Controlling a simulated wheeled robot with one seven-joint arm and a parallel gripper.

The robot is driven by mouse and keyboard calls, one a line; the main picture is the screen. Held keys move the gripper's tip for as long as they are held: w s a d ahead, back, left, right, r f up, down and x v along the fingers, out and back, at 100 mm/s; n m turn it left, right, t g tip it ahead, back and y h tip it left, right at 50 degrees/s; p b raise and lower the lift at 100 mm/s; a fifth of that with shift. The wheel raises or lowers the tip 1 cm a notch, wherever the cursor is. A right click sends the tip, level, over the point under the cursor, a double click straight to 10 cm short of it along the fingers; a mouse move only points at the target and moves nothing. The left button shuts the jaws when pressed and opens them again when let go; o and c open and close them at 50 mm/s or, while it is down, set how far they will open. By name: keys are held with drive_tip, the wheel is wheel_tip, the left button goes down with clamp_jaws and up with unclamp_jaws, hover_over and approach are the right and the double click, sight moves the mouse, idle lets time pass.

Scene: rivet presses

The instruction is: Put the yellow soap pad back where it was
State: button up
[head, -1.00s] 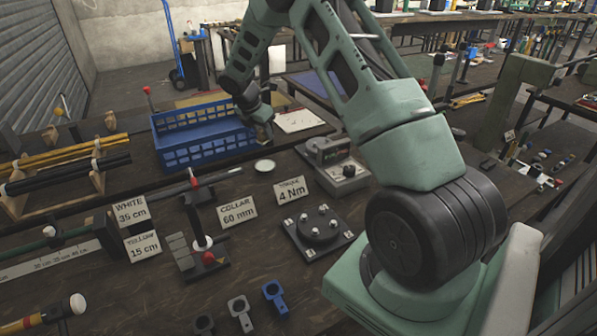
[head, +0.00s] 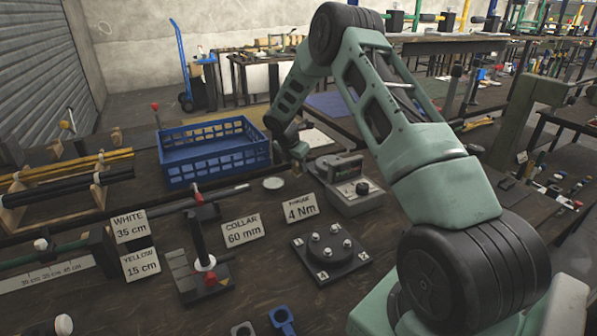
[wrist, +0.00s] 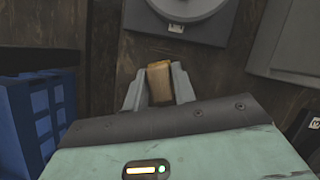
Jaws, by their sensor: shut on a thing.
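My gripper (wrist: 159,78) is shut on a yellowish-brown block, the soap pad (wrist: 159,82), which sits between the two grey fingers in the wrist view. In the head view my gripper (head: 299,150) hangs over the bench, between the blue crate and the grey torque device, and the pad is too small there to make out clearly. A pale round dish (head: 273,183) lies on the bench just in front of the gripper. A grey round disc (wrist: 172,8) on a dark base shows beyond the fingertips in the wrist view.
The blue crate (head: 213,170) stands left of the gripper; it also shows in the wrist view (wrist: 22,115). The grey torque device (head: 348,192) stands close on the right. Label cards (head: 241,230) and a bolted round plate (head: 332,252) are nearer the front.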

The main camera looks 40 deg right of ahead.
drive_tip(key=shift+f, duration=1.25)
drive_tip(key=shift+f, duration=0.15)
drive_tip(key=o, duration=0.9)
